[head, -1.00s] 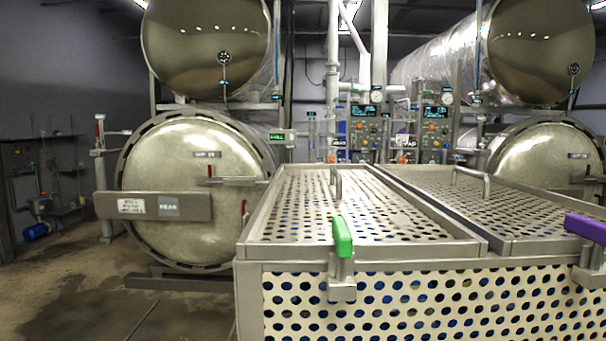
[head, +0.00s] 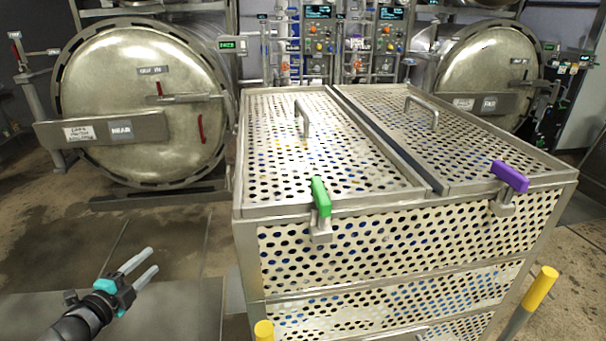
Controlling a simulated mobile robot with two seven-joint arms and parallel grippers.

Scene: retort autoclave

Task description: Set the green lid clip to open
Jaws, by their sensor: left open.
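The green lid clip (head: 320,197) is on the front edge of the left perforated lid (head: 285,160) of the metal basket. Its green handle stands up over the lid's front rim on a small metal bracket (head: 320,233). My left gripper (head: 147,264) is at the lower left, open and empty, over the floor. It is well to the left of the clip and lower in the picture, touching nothing. My right gripper is not in view.
A purple clip (head: 510,176) sits on the right lid (head: 440,130), its handle slanted. Both lids carry bar handles. Yellow-topped posts (head: 541,285) stand in front of the basket. Round retort doors (head: 143,100) are behind. Floor left of the basket is clear.

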